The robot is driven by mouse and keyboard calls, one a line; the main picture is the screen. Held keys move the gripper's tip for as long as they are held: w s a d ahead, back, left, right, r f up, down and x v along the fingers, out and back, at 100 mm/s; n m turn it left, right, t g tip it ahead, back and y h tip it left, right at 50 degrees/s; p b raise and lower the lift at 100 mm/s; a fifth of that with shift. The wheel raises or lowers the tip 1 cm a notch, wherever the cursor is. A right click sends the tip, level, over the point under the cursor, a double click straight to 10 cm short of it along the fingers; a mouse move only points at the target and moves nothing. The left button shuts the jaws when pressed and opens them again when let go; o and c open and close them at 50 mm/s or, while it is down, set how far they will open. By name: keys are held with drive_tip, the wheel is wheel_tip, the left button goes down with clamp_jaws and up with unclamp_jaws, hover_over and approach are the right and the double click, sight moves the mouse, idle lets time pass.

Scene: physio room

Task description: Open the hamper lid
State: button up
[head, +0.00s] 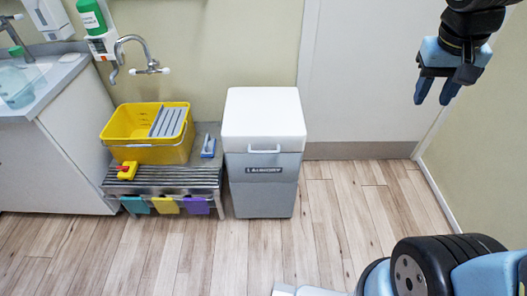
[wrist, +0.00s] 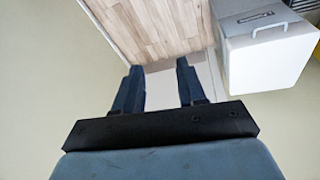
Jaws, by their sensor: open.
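The hamper (head: 263,185) is a grey bin standing on the floor against the wall, with a dark label on its front. Its white lid (head: 263,112) is shut, and a small pale handle (head: 264,150) sits at the lid's front edge. My gripper (head: 435,98) is open and empty, held high at the upper right, well apart from the hamper. In the wrist view my gripper's two fingers (wrist: 157,85) point away with nothing between them. The hamper's lid (wrist: 270,60) shows at the upper right there, with its handle (wrist: 270,27) and part of the grey front.
Left of the hamper a low slatted metal bench (head: 165,178) carries a yellow bucket (head: 135,155) and a yellow-red item (head: 127,170). A tap (head: 135,55) is on the wall above. A white door (head: 365,75) is behind. The wooden floor (head: 330,225) in front and right is clear.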

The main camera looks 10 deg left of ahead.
drive_tip(key=w+a+f+n+g+h, duration=0.1)
drive_tip(key=w+a+f+g+h, duration=0.1)
drive_tip(key=w+a+f+h, duration=0.55)
drive_tip(key=n+t+y, duration=0.6)
drive_tip(key=n+t, duration=0.8)
drive_tip(key=t, duration=0.5)
approach(262, 152)
drive_tip(key=shift+t, duration=0.3)
drive_tip(key=x, duration=0.3)
drive_tip(key=f+x, duration=0.1)
drive_tip(key=x, duration=0.6)
drive_tip(key=shift+w+f, duration=0.15)
drive_tip(key=shift+w, duration=0.1)
drive_tip(key=shift+c, duration=0.4)
clamp_jaws()
drive_tip(key=shift+s, duration=0.1)
